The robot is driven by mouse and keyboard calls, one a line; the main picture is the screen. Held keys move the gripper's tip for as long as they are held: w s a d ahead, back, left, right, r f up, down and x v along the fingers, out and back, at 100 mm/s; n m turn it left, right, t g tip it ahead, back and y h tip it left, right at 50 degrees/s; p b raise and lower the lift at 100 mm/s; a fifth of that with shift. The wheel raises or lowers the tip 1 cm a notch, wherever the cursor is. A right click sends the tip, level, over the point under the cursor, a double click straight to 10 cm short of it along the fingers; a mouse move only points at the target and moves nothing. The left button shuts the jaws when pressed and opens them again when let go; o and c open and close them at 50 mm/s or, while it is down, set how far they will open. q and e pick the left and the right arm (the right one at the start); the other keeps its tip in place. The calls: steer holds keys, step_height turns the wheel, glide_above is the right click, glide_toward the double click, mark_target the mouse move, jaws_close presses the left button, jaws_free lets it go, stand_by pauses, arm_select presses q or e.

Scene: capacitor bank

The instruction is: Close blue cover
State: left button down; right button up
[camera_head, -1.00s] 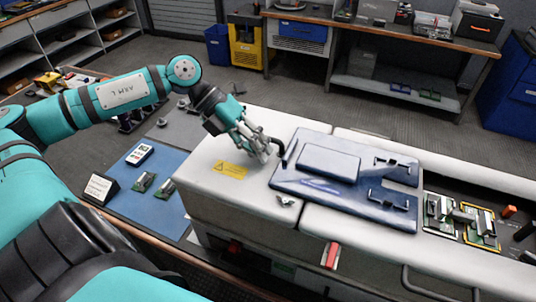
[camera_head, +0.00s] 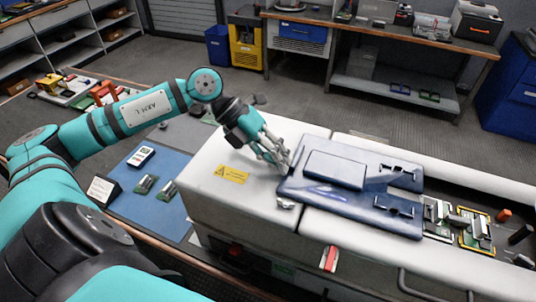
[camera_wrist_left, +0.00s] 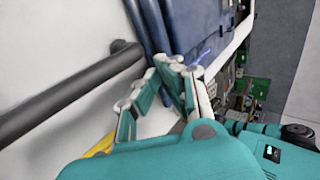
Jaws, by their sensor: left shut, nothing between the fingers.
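The blue cover (camera_head: 345,203) lies on top of the white cabinet (camera_head: 262,209), with circuit boards showing beyond its right end. I cannot tell whether the fingers touch the cover. My right gripper is not in view.
Circuit boards (camera_head: 462,225) sit in the open bay right of the cover. A blue mat (camera_head: 155,208) with small parts lies left of the cabinet. A workbench (camera_head: 400,31) stands at the back, with clear floor between.

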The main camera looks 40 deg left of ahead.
mark_target(417, 210)
arm_select(q)
steer(key=d, duration=0.3)
steer(key=w+d+p, duration=0.1)
steer(key=d, duration=0.2)
steer(key=w+d+p, duration=0.1)
steer(key=d, duration=0.3)
steer(key=shift+w+r, duration=0.15)
steer(key=shift+r, duration=0.15)
steer(key=w+d, duration=0.1)
steer(key=d, duration=0.4)
steer(key=w+d, duration=0.1)
steer(key=d, duration=0.5)
steer(key=w+d, duration=0.2)
steer(key=d, duration=0.3)
steer(key=shift+d+f+p, duration=0.15)
steer(key=shift+f+p, duration=0.15)
